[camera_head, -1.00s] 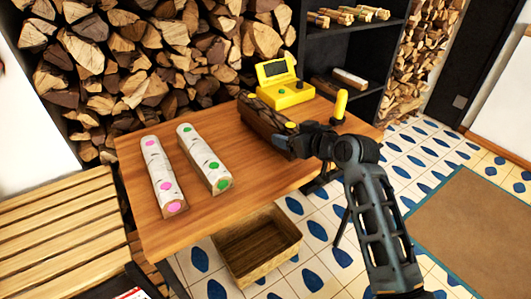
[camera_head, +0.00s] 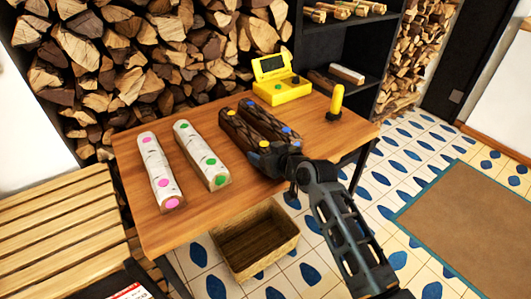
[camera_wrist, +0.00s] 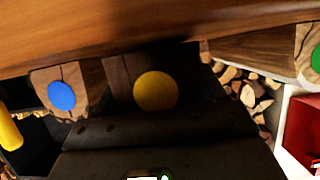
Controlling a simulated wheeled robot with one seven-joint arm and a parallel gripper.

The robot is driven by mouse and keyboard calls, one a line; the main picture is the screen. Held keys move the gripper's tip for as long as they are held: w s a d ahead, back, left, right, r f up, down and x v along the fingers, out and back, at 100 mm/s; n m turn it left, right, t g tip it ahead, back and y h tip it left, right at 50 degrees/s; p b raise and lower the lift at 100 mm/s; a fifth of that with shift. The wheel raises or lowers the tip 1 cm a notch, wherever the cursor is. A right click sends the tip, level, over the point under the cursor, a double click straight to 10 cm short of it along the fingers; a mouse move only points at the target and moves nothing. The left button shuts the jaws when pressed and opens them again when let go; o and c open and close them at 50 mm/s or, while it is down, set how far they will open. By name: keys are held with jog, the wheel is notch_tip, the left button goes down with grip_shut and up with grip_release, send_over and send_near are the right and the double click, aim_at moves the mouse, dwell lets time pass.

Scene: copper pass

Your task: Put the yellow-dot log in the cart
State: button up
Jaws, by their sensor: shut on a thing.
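The yellow-dot log (camera_head: 238,129) is dark-barked and lies over the wooden table, left of the blue-dot log (camera_head: 266,117). My gripper (camera_head: 279,154) is shut on its near end, where a yellow dot shows. In the wrist view, the yellow-dot log's end (camera_wrist: 155,91) fills the middle, directly beyond my dark gripper (camera_wrist: 155,118), with the blue-dot log (camera_wrist: 62,96) to its left. My gripper hides part of the end. I cannot tell whether the log touches the table. No cart can be clearly made out.
White birch logs with pink dots (camera_head: 159,172) and green dots (camera_head: 202,156) lie left on the table (camera_head: 148,225). A yellow device (camera_head: 281,88) and a yellow upright object (camera_head: 336,101) stand behind. A wicker crate (camera_head: 262,262) is on the floor, a slatted bench (camera_head: 62,222) at left.

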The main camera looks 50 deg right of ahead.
jog(key=o, duration=1.7)
jog(key=v, duration=1.2)
jog(key=s+a+n+t+y, duration=0.1)
jog(key=s+a+n+y, duration=0.1)
jog(key=s+a, duration=1.5)
jog(key=v, duration=0.4)
jog(key=shift+s+f, duration=0.15)
jog(key=shift+f, duration=0.2)
jog(key=shift+o, duration=0.4)
jog(key=s+a+r+n+y, duration=0.1)
jog(key=s+a+r, duration=0.2)
jog(key=s, duration=0.3)
jog(key=shift+r+t+y, duration=0.4)
jog(key=shift+r, duration=0.45)
